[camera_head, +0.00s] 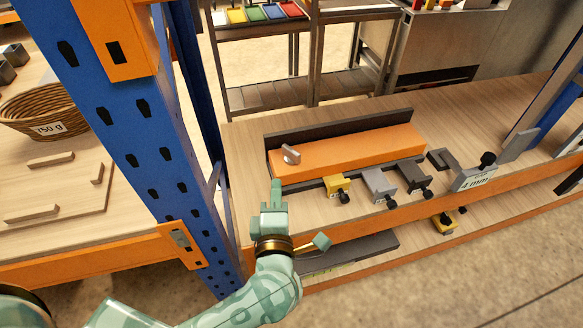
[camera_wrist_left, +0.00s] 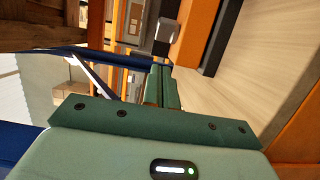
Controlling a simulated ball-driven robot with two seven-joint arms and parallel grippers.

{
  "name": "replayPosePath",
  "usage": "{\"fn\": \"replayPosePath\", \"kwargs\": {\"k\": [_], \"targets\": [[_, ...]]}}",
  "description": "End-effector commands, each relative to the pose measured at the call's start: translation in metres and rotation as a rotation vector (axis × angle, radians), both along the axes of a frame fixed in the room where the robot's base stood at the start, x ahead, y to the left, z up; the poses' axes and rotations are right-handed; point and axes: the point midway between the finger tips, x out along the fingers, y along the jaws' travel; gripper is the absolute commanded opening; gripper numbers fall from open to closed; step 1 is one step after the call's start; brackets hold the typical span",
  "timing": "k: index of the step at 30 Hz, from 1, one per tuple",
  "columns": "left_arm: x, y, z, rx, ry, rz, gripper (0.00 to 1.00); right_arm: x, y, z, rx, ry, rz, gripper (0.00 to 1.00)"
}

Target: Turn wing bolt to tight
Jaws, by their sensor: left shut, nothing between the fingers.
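The wing bolt (camera_head: 290,154) is a small grey piece on the left end of a long orange block (camera_head: 350,149). Which way its wings point is hard to tell at this size. In the left wrist view a grey knob that looks like the wing bolt (camera_wrist_left: 167,28) shows beyond the fingers, beside an orange face. My left gripper (camera_head: 276,186) is shut and empty. Its fingertips sit just in front of the block's left end, apart from the bolt. The closed fingers also show in the left wrist view (camera_wrist_left: 162,82). My right gripper is in neither view.
A yellow clamp (camera_head: 336,185), a grey clamp (camera_head: 379,184) and a dark clamp (camera_head: 416,178) line the shelf's front edge. A blue rack post (camera_head: 130,120) stands close on the left. The wooden shelf (camera_head: 480,118) has bare room behind and right of the block.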

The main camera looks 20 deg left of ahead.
Motion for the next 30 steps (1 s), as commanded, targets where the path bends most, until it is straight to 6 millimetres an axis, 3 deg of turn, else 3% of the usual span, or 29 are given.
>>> {"fn": "replayPosePath", "kwargs": {"k": [5, 12, 30], "targets": [[0.035, 0.012, -0.001, 0.002, -0.002, 0.001, 0.0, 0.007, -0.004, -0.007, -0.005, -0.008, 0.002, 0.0], [0.062, -0.004, -0.002, 0.0, 0.001, 0.0, 0.0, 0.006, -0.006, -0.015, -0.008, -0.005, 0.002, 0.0], [0.068, -0.007, 0.0, 0.001, 0.001, 0.009, 0.0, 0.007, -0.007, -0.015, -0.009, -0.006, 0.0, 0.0]]}}
